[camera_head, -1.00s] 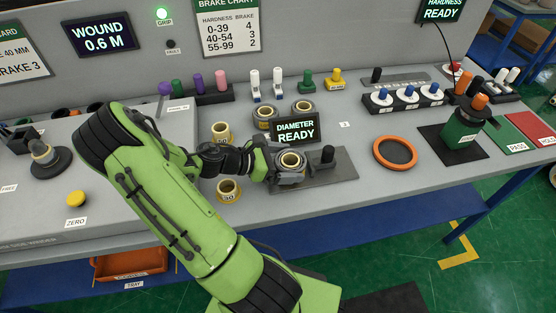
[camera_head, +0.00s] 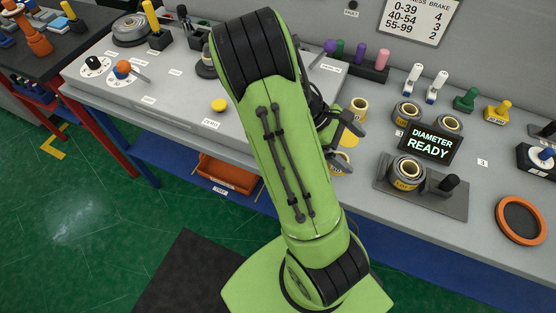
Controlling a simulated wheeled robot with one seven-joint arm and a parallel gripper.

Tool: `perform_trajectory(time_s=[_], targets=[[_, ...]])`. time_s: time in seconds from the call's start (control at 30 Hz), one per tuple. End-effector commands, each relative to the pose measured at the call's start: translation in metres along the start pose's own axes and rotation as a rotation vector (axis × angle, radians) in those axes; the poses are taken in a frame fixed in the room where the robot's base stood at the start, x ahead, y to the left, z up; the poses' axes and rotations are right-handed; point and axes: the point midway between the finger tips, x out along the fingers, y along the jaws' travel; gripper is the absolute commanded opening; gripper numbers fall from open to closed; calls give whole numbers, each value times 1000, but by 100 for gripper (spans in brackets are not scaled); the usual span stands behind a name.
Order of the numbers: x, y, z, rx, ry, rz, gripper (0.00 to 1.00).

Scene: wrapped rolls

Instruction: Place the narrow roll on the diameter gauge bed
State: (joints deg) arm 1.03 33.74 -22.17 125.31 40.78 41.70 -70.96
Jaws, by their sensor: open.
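A dark-wrapped roll (camera_head: 407,172) with a pale, yellowish core sits upright on the left part of the diameter gauge bed (camera_head: 452,205), a grey plate. A black post (camera_head: 447,186) stands beside it on the plate. The display (camera_head: 431,143) behind reads "DIAMETER READY". I cannot tell from size alone which roll is the narrow one. My gripper (camera_head: 357,127) is open and empty, left of the gauge bed and apart from the roll. My green arm partly hides it.
A yellow core (camera_head: 358,107) stands just behind my gripper, and another yellow core (camera_head: 340,165) is partly hidden by my arm. An orange ring (camera_head: 521,220) lies at the right. A yellow ZERO button (camera_head: 218,105) is on the left console. Coloured pegs line the back.

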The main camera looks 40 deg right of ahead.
Motion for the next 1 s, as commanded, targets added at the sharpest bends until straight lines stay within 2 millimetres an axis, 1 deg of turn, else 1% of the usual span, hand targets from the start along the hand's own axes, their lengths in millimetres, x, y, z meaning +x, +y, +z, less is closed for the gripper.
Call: perform_trajectory(time_s=[0.03,0.07,0.1,0.17,0.2,0.27,0.3,0.37,0.4,0.43,0.5,0.53,0.6,0.63,0.73,0.93,1.0], targets=[[-20,-8,-4,68,129,-5,100],[-31,-15,-7,107,201,-12,100],[-47,-23,-10,157,299,-24,100],[-74,-38,-10,230,445,-46,100],[-92,-49,-9,274,542,-64,100],[-118,-68,-3,335,681,-95,100],[-135,-81,2,369,771,-117,100],[-158,-103,14,415,898,-151,100],[-170,-118,22,439,976,-174,100],[-178,-129,29,455,1028,-190,100],[-191,-153,42,484,1128,-222,100],[-194,-161,46,493,1161,-235,100],[-199,-176,54,507,1215,-255,100],[-200,-180,56,511,1230,-261,100],[-201,-186,59,518,1249,-272,100],[-202,-186,59,520,1248,-273,100],[-205,-185,63,520,1248,-273,100]])
